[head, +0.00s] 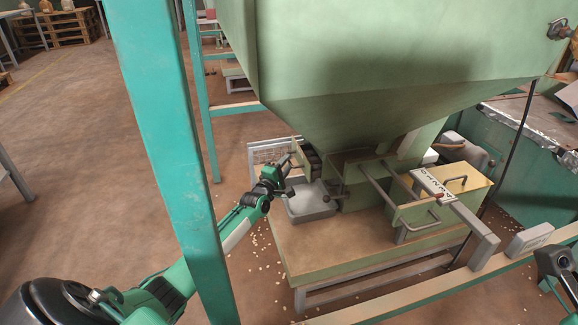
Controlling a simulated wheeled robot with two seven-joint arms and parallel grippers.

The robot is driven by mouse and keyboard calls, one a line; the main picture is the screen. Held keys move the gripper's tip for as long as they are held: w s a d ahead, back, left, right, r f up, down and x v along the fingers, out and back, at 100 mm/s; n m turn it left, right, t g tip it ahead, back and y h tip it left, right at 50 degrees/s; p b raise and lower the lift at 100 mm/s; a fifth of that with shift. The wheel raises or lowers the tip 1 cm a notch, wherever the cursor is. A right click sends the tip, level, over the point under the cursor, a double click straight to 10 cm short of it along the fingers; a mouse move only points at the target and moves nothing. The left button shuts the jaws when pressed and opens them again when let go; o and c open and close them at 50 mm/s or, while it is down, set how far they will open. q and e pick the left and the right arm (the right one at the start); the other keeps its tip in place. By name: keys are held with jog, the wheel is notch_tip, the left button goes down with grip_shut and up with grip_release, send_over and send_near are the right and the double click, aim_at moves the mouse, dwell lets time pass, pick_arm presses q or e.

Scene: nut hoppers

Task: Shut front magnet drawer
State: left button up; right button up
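Under the green hopper (350,50), a pale green drawer box (445,203) with a dark label and bar handles stands out from the housing (350,180) on long metal rods. A gap shows between it and the housing, so it looks pulled out. I cannot tell for sure that it is the front magnet drawer. My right gripper (556,264) is partly cut off at the right edge.
A teal upright post (170,140) stands close in front of my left arm. A green rail (400,292) crosses the lower right, with a small grey box (529,240) near it. Loose nuts lie on the floor. Open floor is at the left.

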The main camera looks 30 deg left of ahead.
pick_arm(q)
jog(key=shift+w+a+r+b, duration=0.15)
jog(key=shift+w+b, duration=0.3)
jog(key=shift+w, duration=0.8)
grip_shut()
